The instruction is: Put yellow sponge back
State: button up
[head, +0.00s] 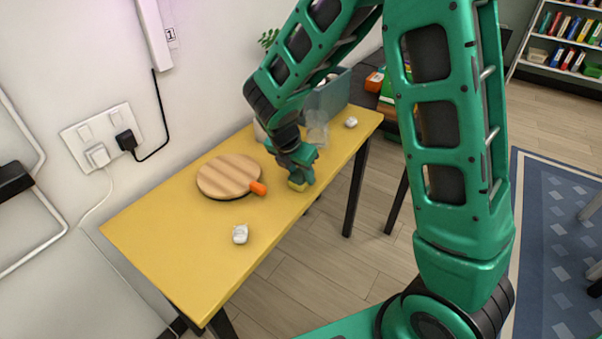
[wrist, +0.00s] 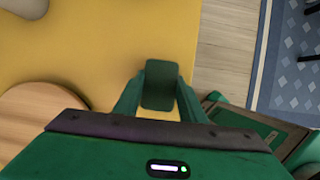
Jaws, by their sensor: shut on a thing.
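The yellow sponge (head: 297,186) shows as a small yellow piece under my gripper (head: 302,176) in the head view, at the table's right-hand long edge. In the wrist view, my gripper (wrist: 160,95) is shut on the sponge, whose dark green face (wrist: 160,85) shows between the fingers. The fingers hide much of the sponge in the head view. I cannot tell whether it touches the tabletop.
The yellow table (head: 190,265) has a round wooden board (head: 225,174) beside an orange object (head: 258,188). White crumpled items (head: 240,235) (head: 351,122) lie at the near and far parts. A grey bin (head: 332,97) and a clear cup (head: 317,130) stand at the far end.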

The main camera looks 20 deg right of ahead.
jog(key=o, duration=1.1)
jog(key=v, duration=1.2)
jog(key=s+d+r+m+g+y, duration=0.1)
jog(key=s+d+r+m, duration=0.1)
jog(key=s+d+m, duration=0.45)
jog(key=s+d+r+m+g, duration=0.1)
jog(key=s+d+m, duration=0.3)
jog(key=d+m, duration=0.4)
jog(key=s+d+m+y, duration=0.1)
jog(key=s+d+m, duration=0.2)
jog(key=s+m, duration=0.5)
jog(key=s+d+m+y, duration=0.2)
jog(key=s+d+m, duration=0.2)
jog(key=s+m, duration=0.5)
jog(key=shift+s+f+g, duration=0.2)
jog(key=shift+s+g, duration=0.2)
jog(key=shift+s, duration=0.05)
jog(key=shift+d, duration=0.1)
